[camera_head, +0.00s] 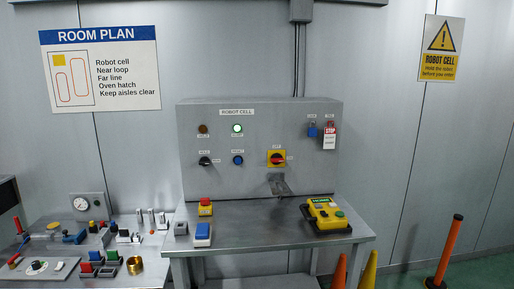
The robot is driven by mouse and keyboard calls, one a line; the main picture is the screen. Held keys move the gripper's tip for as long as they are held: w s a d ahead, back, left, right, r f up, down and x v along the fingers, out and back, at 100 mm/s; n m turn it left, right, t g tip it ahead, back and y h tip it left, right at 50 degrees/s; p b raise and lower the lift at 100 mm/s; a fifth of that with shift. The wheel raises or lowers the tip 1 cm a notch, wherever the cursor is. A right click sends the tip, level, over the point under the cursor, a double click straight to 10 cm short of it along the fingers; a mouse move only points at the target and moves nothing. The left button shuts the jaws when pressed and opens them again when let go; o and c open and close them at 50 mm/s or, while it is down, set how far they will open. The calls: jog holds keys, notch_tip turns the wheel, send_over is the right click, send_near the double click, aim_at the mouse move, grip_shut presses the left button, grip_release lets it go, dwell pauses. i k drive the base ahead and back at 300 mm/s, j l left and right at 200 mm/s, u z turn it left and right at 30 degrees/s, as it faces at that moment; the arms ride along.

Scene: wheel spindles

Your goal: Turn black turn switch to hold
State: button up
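The black turn switch (205,161) is on the left part of the upright grey control panel (225,183), below an unlit amber lamp (203,129). Its knob looks roughly sideways, with a pale end at the right. Small labels sit around it, too small to read, so I cannot tell which setting it points to. My gripper is not in view. Nothing covers the switch.
Beside the switch are a blue button (238,160) and a red-and-yellow rotary switch (277,158). A green lamp (237,128) is lit. The bench below holds a red-topped yellow button box (205,207), a blue-topped box (202,234) and a yellow pendant (326,214).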

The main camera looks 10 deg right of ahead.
aim_at(205, 162)
jog(key=i, duration=1.25)
jog(key=j+u, duration=0.05)
